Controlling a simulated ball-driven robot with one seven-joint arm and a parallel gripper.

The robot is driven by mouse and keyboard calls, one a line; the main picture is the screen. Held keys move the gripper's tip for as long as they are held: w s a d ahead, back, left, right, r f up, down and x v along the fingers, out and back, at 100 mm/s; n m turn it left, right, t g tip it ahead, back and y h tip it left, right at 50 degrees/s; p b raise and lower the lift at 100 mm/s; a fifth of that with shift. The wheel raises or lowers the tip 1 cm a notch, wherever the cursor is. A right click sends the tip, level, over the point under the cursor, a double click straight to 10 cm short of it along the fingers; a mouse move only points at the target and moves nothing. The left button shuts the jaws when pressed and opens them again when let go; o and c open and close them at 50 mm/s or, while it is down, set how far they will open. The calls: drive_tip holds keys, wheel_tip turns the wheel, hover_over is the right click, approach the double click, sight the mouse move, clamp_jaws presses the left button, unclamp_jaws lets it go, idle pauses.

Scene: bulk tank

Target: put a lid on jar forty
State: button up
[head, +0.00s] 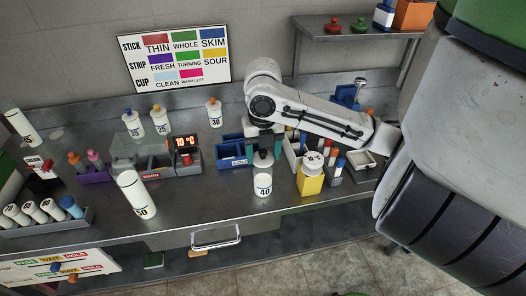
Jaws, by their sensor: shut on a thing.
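Jar forty (263,185), a white jar with a blue band and the number 40, stands upright on the steel counter near its front edge. A dark grey lid (263,158) shows at the jar's mouth, between the jar and my gripper. My gripper (263,150) points down just above and behind the jar and is shut on the dark lid. My wrist hides part of the lid. I cannot tell from this one view whether the lid rests on the jar's neck or is slightly above it.
A blue bin (233,154) stands close left of the jar. A yellow block (310,183) with a white-topped jar is close right. Bare counter (215,205) lies left of jar forty; a shelf (350,32) hangs at the back right.

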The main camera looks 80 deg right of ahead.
drive_tip(key=shift+f+b, duration=2)
drive_tip(key=shift+f, duration=0.2)
drive_tip(key=o, duration=1.1)
drive_tip(key=shift+r, duration=0.1)
wheel_tip(320, 180, up, 11)
drive_tip(key=shift+f+p, duration=0.15)
drive_tip(key=shift+p, duration=0.2)
